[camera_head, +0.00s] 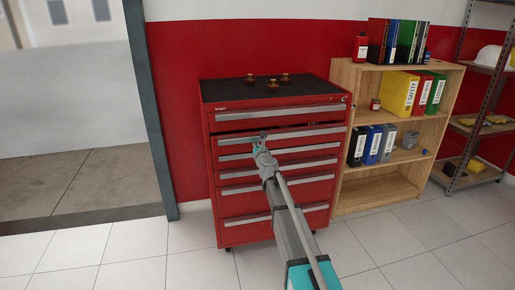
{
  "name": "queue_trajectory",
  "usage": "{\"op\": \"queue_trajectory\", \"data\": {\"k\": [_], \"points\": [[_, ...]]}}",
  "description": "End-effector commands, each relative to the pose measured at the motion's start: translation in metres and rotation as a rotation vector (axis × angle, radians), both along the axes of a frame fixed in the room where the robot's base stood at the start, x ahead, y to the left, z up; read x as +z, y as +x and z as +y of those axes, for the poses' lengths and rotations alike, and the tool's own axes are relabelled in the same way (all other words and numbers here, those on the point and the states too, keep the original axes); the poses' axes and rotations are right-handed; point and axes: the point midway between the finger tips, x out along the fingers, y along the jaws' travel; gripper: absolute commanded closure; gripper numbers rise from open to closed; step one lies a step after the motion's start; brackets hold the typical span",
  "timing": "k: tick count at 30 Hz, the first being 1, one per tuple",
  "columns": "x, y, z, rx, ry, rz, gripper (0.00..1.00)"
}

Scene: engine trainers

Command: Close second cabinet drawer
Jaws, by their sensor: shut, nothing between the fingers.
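The red tool cabinet (225,215) stands against the red wall, with several drawers that have long silver handles. The second drawer (320,133) from the top sticks out a little, with a dark gap above its front edge. The top drawer (285,115) and the lower drawers look shut. My gripper (261,140) is shut and empty at the second drawer's front, left of its middle. It looks very close to the drawer's handle; whether it touches cannot be told. My arm hides part of the lower drawers.
Several small brass-coloured parts (272,87) stand on the cabinet's black top. A wooden shelf (375,185) with binders stands close on the right, and a metal rack (470,100) is farther right. The tiled floor (110,250) is clear; a doorway is at left.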

Motion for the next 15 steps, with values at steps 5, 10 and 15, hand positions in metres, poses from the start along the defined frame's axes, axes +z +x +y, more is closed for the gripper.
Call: {"op": "queue_trajectory", "data": {"k": [5, 10, 15], "points": [[0.000, 0.000, 0.000, 0.000, 0.000, 0.000, 1.00], [0.000, 0.003, 0.000, 0.000, 0.000, 0.000, 1.00], [0.000, 0.025, 0.002, -0.001, 0.000, 0.000, 1.00]]}}
